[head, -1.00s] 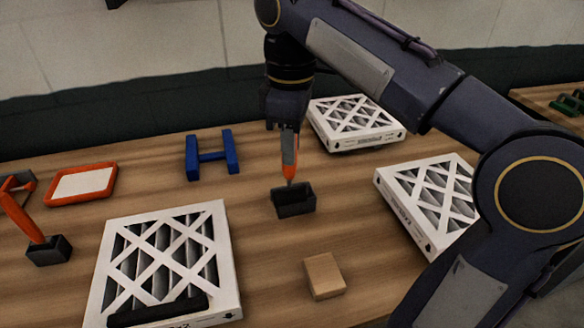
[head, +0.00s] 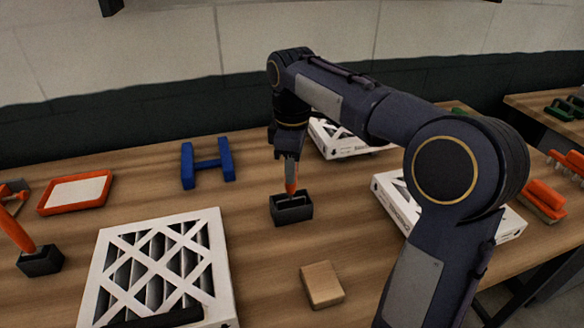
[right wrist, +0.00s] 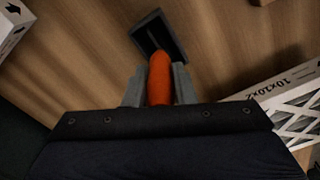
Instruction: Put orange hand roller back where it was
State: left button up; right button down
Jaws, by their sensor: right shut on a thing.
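My right gripper (head: 289,162) is shut on the orange hand roller, whose orange part (head: 291,184) points down between the fingers. The orange part also shows between the grey fingers in the right wrist view (right wrist: 160,78). Its lower end is at the opening of a small dark open box (head: 292,210) on the table. Whether it touches the box floor is hidden. The dark box also shows just beyond the orange part in the right wrist view (right wrist: 174,40). My left gripper is not in view.
A blue H-shaped piece (head: 208,163), an orange-framed tray (head: 75,192), another dark holder with an orange handle (head: 40,262) and a tan block (head: 322,285) lie around. Bare table surrounds the dark box.

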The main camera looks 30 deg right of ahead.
jog(key=shift+f, duration=0.1)
jog(key=c, duration=1.2)
grip_release()
notch_tip(320, 180, up, 12)
jog(key=p, duration=0.3)
